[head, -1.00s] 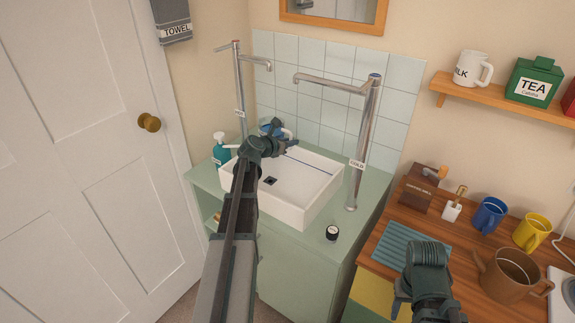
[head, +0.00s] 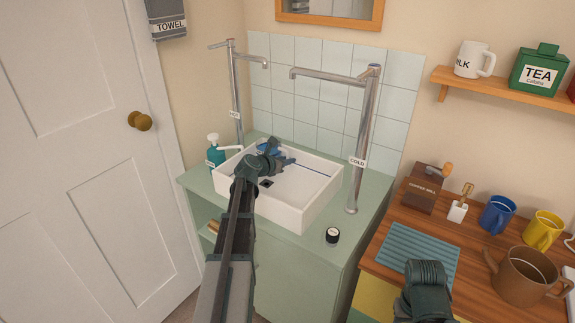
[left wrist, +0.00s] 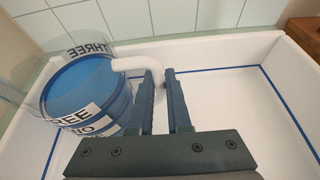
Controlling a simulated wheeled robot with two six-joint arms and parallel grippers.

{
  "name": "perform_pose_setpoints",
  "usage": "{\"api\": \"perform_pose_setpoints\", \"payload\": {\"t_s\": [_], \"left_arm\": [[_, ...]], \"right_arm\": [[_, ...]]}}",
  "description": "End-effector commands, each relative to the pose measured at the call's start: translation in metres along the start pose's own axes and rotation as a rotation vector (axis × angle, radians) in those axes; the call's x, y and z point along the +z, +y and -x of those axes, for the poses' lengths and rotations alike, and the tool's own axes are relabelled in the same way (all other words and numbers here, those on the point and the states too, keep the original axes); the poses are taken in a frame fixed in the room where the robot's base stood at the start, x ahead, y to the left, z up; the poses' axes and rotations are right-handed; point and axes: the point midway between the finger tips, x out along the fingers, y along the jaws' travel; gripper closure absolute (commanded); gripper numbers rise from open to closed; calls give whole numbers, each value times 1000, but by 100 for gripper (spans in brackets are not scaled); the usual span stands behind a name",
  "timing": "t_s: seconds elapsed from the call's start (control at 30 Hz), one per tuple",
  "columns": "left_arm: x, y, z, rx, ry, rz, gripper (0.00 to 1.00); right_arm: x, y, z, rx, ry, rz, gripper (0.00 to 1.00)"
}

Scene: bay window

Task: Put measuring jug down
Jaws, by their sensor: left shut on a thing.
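The measuring jug (left wrist: 88,92) is clear, with blue contents, "THREE" labels and a white handle (left wrist: 136,63). In the head view its blue part (head: 268,149) shows behind my left gripper (head: 268,161). My left gripper (left wrist: 163,88) is shut on the jug's handle. The jug is within the white basin's outline, near its back wall. Whether its base touches the basin floor is hidden. My right wrist shows at the lower right in the head view, but its fingers cannot be made out.
The white basin (head: 305,216) sits on a green cabinet, between the hot tap (head: 235,105) and the cold tap (head: 361,135). A teal soap bottle (head: 215,155) stands left. A small black jar (head: 332,237) is in front. A blue ribbed mat (head: 418,250) and mugs occupy the wooden counter.

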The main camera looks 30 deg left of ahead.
Motion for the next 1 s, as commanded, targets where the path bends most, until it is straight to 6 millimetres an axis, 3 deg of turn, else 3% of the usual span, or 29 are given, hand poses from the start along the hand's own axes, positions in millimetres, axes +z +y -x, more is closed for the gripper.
{"api": "perform_pose_setpoints", "payload": {"t_s": [0.27,0.3,0.47,0.83,1.0], "left_arm": [[-2,0,-1,1,-1,-1,100],[-2,0,-1,0,0,0,81],[-1,0,0,0,0,0,54],[4,0,3,0,0,0,54],[4,-2,35,2,0,2,54]], "right_arm": [[0,0,-3,0,0,0,50],[0,0,-2,0,0,0,50],[0,0,-1,0,0,0,50],[0,0,4,0,0,0,50],[1,2,17,0,0,0,50]]}}
